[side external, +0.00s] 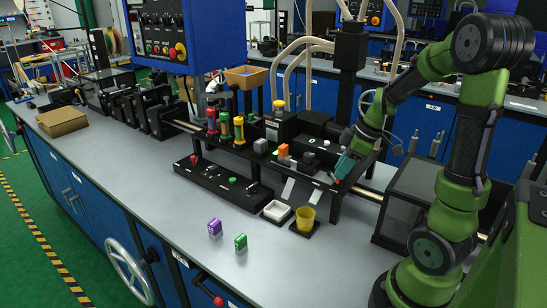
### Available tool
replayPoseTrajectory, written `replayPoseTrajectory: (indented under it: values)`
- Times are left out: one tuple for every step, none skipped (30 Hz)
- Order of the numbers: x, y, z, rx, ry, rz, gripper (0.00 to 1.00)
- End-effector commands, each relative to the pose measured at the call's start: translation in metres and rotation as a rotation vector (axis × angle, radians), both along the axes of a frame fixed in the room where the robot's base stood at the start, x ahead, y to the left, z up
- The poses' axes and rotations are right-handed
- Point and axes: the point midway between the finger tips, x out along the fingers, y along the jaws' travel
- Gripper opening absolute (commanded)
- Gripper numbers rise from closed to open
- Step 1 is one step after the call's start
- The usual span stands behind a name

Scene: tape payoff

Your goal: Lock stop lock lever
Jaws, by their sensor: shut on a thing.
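My gripper (338,176), with teal fingers, reaches down from the right to the right end of the black raised platform (262,160). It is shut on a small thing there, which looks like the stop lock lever. A small reddish tip (333,178) shows beside the fingertips. The fingers hide most of the lever, and its angle cannot be told at this size.

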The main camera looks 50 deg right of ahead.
Motion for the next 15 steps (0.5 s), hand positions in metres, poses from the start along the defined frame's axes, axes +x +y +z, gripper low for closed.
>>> replayPoseTrajectory:
  values:
    - [0.0002,-0.0004,0.0002,0.000,0.000,0.010,0.00]
    - [0.0001,-0.0006,0.0002,-0.001,0.000,0.016,0.00]
    - [-0.0001,-0.0009,0.0003,-0.001,0.000,0.020,0.00]
    - [-0.0001,-0.0011,0.0003,-0.001,0.000,0.023,0.00]
    - [-0.0003,-0.0012,0.0002,-0.001,0.000,0.026,0.00]
    - [-0.0004,-0.0013,0.0003,-0.001,0.000,0.029,0.00]
    - [-0.0003,-0.0014,0.0003,-0.001,-0.001,0.030,0.00]
    - [-0.0004,-0.0014,0.0002,-0.001,0.000,0.031,0.00]
    - [-0.0006,-0.0015,0.0003,-0.001,-0.001,0.032,0.00]
    - [-0.0006,-0.0015,0.0003,-0.001,-0.001,0.032,0.00]
    - [-0.0006,-0.0015,0.0003,-0.001,-0.001,0.032,0.00]
    - [-0.0007,-0.0016,0.0002,-0.002,0.000,0.031,0.00]
    - [-0.0007,-0.0016,0.0002,-0.002,0.000,0.031,0.00]
    - [-0.0008,-0.0017,0.0002,-0.002,0.000,0.031,0.00]
    - [-0.0008,-0.0017,0.0002,-0.002,0.000,0.031,0.00]
